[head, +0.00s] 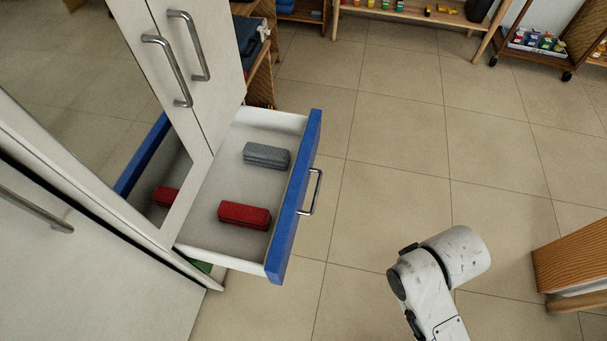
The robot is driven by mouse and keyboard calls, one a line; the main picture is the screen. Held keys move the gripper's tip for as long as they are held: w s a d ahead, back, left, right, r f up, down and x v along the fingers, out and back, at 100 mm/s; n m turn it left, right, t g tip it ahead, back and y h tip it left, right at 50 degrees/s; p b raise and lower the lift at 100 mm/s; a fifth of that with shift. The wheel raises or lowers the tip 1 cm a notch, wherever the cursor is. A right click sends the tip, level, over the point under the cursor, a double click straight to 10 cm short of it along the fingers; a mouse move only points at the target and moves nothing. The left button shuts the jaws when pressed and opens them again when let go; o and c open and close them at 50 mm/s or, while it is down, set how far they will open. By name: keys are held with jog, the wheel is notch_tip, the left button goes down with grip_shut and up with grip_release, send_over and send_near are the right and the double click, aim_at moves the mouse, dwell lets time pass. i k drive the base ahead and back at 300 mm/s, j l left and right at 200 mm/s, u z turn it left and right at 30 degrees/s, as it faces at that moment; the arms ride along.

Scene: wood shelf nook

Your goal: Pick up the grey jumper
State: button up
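A grey folded bundle (267,155), which looks like the grey jumper, lies in an open white drawer (205,228) with a blue front (294,200). It lies toward the far end of the drawer, close to the blue front. A red folded bundle (244,214) lies in the same drawer, nearer to me and apart from the grey one. My white arm shows at the lower right, over the floor and outside the drawer. My gripper is not in view.
A white wardrobe (190,70) with metal handles and a mirror stands at the left. The drawer juts out from it, with a metal handle (314,192). Tiled floor (400,150) is clear to the right. A wooden piece of furniture (575,260) stands at the right edge.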

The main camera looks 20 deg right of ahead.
aim_at(255, 154)
jog(key=k+l+u, duration=0.15)
jog(key=l, duration=0.2)
jog(key=k+l+u, duration=0.1)
jog(key=l, duration=0.25)
jog(key=i+l+u, duration=0.1)
jog(key=i, duration=0.3)
jog(key=i+l, duration=0.15)
jog(key=i, duration=0.25)
jog(key=i+l+u, duration=0.15)
jog(key=i, duration=0.25)
jog(key=i+l, duration=0.2)
jog(key=i, duration=0.2)
jog(key=j+u, duration=0.05)
